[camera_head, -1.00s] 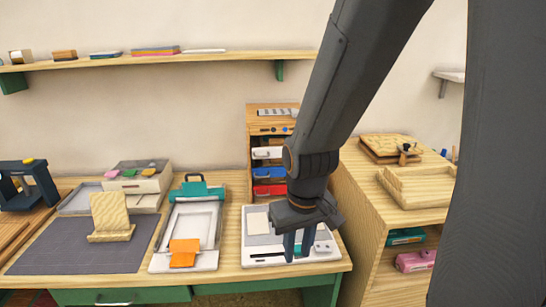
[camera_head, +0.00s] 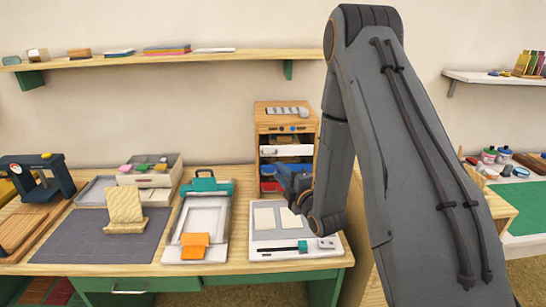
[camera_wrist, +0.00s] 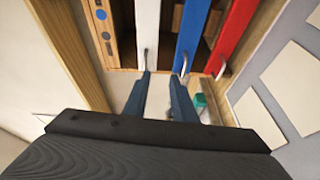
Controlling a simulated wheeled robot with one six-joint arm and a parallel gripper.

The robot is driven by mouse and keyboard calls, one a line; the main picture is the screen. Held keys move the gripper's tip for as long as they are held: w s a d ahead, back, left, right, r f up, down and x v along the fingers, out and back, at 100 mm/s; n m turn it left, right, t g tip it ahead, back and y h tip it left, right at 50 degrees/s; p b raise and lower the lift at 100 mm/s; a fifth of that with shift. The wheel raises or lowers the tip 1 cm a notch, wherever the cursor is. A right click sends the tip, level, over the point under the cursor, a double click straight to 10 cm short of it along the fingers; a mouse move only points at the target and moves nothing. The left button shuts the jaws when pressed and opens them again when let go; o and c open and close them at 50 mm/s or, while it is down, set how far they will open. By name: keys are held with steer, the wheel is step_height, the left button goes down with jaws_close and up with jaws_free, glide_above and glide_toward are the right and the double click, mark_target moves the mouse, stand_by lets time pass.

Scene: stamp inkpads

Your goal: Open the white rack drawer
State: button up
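The white rack drawer (camera_head: 287,150) is in the wooden rack at the back of the table, above the blue drawer (camera_head: 267,170) and the red drawer (camera_head: 268,187). In the wrist view, the white drawer (camera_wrist: 147,25) has a small metal handle (camera_wrist: 145,60), and its front looks level with the others. My gripper (camera_wrist: 162,76) is open and empty, facing the drawer fronts. One fingertip is close to the white handle and the other near the blue drawer's handle (camera_wrist: 184,66); I cannot tell whether they touch. In the head view, my gripper hides part of the lower drawers.
A clipboard-like press (camera_head: 205,205) and a dark mat (camera_head: 85,245) are to the left. My arm hides the right side.

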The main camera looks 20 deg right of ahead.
steer(key=w+a+r+n+t+p, duration=0.1)
steer(key=w+r+t+p, duration=0.1)
steer(key=w, duration=0.4)
steer(key=shift+w+r+n+y+p, duration=0.2)
steer(key=shift+w+n+y+p, duration=0.05)
steer(key=shift+n+y+p, duration=0.15)
jaws_close()
stand_by(1.4)
